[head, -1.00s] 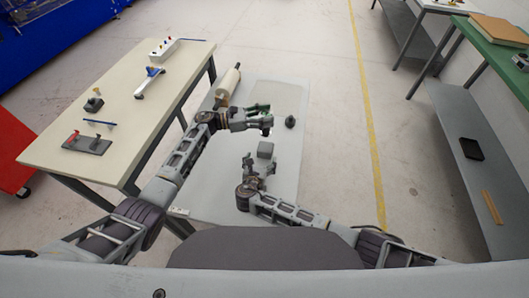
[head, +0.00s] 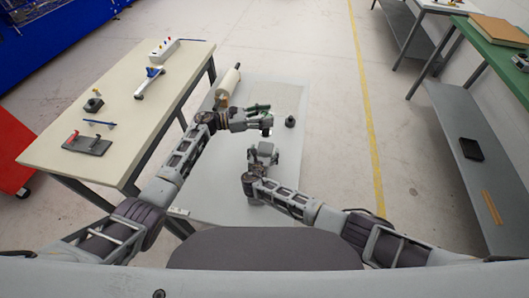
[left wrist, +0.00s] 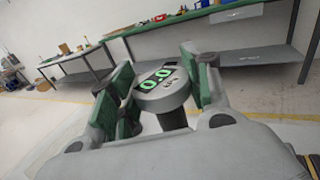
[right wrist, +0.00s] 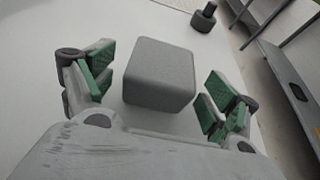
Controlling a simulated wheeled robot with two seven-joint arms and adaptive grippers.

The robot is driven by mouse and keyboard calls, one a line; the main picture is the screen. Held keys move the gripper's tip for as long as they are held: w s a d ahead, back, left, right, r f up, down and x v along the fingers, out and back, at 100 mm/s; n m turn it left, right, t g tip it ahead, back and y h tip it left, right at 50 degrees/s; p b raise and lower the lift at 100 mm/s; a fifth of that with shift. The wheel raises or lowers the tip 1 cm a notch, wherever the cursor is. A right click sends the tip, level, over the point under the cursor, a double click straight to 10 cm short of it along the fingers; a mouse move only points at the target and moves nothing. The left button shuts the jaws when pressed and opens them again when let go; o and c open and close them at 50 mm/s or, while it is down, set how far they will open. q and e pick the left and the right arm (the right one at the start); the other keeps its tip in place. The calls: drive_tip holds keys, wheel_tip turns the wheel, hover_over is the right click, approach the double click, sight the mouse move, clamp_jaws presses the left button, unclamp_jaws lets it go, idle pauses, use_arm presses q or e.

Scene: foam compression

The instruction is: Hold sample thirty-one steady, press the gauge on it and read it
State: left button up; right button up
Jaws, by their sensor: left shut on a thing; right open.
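The foam sample is a plain grey block (right wrist: 158,72) on the light table mat; no number is readable on it. In the head view the block (head: 265,148) is partly covered by my right gripper (head: 264,158). My right gripper (right wrist: 157,92) is open, with one green-padded finger on each side of the block and a visible gap to each. My left gripper (head: 264,116) is shut on the gauge (left wrist: 162,88), a grey round-headed tool whose lit green display reads 0.0 kPa. It holds the gauge beyond the block, apart from it.
A small dark knobbed object (right wrist: 203,18) stands beyond the block and shows in the head view (head: 290,122). A pale roll (head: 229,80) lies at the far left of the grey surface (head: 282,95). A cream bench (head: 130,130) with tools stands at left. The surface right of the block is clear.

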sight(262, 131)
drive_tip(key=shift+w, duration=0.2)
drive_tip(key=shift+c, duration=0.5)
drive_tip(key=c, duration=1)
use_arm(q)
drive_tip(key=shift+f, duration=4.25)
idle(1.9)
